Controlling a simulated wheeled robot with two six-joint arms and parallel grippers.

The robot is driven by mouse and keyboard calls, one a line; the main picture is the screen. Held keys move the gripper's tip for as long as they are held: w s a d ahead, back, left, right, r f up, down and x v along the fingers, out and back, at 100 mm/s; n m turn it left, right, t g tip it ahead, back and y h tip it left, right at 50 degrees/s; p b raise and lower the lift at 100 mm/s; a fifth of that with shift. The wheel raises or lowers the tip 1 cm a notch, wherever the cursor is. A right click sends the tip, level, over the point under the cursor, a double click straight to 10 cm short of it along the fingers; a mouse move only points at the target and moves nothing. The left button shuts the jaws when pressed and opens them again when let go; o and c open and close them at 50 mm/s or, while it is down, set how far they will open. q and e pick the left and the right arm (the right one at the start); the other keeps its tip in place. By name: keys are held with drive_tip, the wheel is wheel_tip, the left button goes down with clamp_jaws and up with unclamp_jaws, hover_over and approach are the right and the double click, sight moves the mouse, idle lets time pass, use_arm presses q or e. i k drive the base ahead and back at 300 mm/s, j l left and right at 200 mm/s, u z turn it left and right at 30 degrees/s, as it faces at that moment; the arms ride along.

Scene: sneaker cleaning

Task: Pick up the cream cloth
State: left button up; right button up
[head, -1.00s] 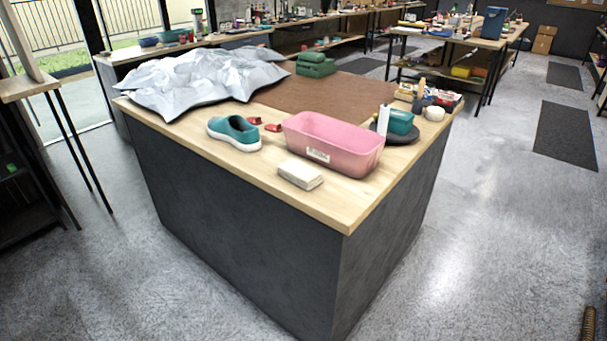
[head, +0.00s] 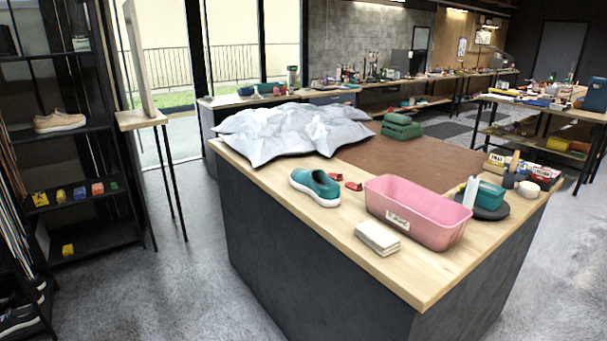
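The cream cloth (head: 377,238) is a small folded stack in the head view. It lies flat on the wooden top of the dark workbench (head: 409,277), close to the front edge. It sits just in front of the pink bin (head: 418,213) and to the right of the teal sneaker (head: 316,187). Neither of my grippers shows in the view.
A crumpled grey-white sheet (head: 290,132) covers the back left of the bench. Green stacked boxes (head: 401,127) and a teal tub (head: 489,194) also stand on it. A black shelf (head: 85,150) and a narrow side table (head: 140,120) are at the left. Floor is clear in front.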

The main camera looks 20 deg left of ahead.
sight(384, 243)
drive_tip(key=i+l, duration=0.7)
drive_tip(key=l, duration=0.25)
